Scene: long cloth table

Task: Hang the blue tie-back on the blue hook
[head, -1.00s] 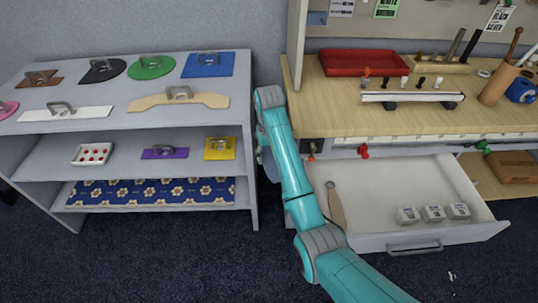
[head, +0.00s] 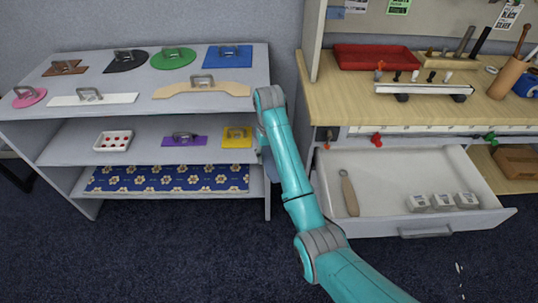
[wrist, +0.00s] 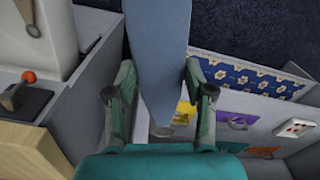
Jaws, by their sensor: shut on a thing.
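A long pale blue strap (wrist: 160,45), which looks like the blue tie-back, is between the fingers of my gripper (wrist: 158,72) in the wrist view. My gripper is shut on it. In the head view my arm hides most of the gripper, beside the right end of the shelf unit. I cannot make out a blue hook in either view. Red (head: 376,140) and green (head: 490,138) hook-like pieces show under the bench edge.
A shelf unit (head: 262,130) with flat handled plates, including a blue plate (head: 228,57), stands left. The workbench (head: 345,105) stands right. Its drawer (head: 400,232) is pulled out, holding a wooden-handled tool (head: 350,195) and white blocks. An orange-tipped piece (wrist: 28,76) is left in the wrist view.

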